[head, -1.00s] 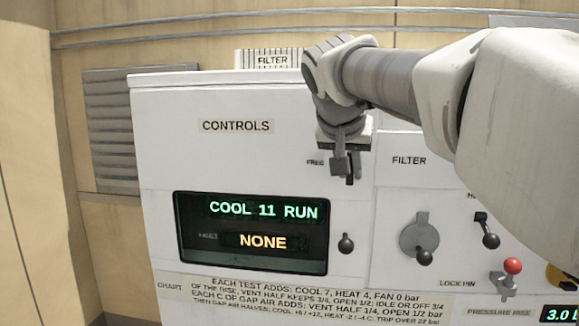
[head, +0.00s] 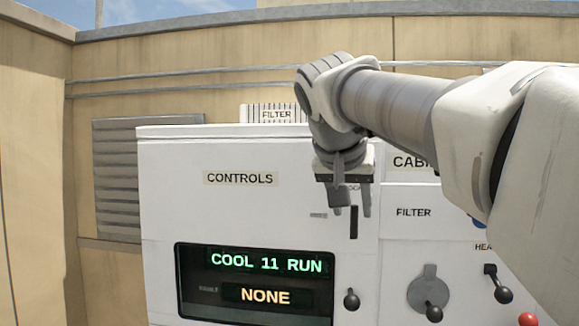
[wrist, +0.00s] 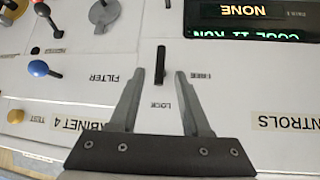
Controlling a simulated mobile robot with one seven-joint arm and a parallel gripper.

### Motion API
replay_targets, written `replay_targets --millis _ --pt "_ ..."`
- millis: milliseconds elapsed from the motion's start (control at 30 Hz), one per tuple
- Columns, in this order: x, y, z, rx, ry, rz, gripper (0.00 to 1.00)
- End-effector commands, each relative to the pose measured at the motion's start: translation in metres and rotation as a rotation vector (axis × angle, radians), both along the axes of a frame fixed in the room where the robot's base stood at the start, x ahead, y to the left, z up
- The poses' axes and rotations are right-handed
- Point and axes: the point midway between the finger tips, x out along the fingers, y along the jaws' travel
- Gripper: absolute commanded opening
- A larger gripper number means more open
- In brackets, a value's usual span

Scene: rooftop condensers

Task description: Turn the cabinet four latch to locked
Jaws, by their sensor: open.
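The cabinet four latch is a slim black bar (head: 353,222) on the white control panel, right of the CONTROLS label. It stands upright, in line with the LOCK label (wrist: 160,105), while the FREE label (wrist: 195,76) lies off to its side. The wrist view, which is upside down, shows the latch (wrist: 160,65) whole. My gripper (head: 352,212) is open, its two fingers apart on either side of the latch's line. In the wrist view the fingertips (wrist: 158,75) flank the latch with gaps, not touching it; their depth to the panel is hard to tell.
Below the latch are the display (head: 256,280) reading COOL 11 RUN and NONE, and a dark knob (head: 351,299). To the right are a grey filter dial (head: 422,290), a heater lever (head: 498,283) and a red ball knob (head: 528,320). My arm hides part of the CABINET label.

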Motion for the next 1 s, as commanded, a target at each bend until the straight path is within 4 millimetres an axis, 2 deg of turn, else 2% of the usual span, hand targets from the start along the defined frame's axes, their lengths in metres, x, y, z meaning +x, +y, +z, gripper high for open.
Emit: replay_targets --millis 200,433,633,1000 --pt "-0.036 0.016 0.041 0.0 -0.004 0.002 0.47" --pt "-0.065 0.029 0.072 0.0 -0.001 0.001 0.47" --pt "-0.076 0.033 0.083 0.0 0.001 -0.001 0.47" --pt "-0.078 0.033 0.084 -0.001 0.001 -0.001 0.47"
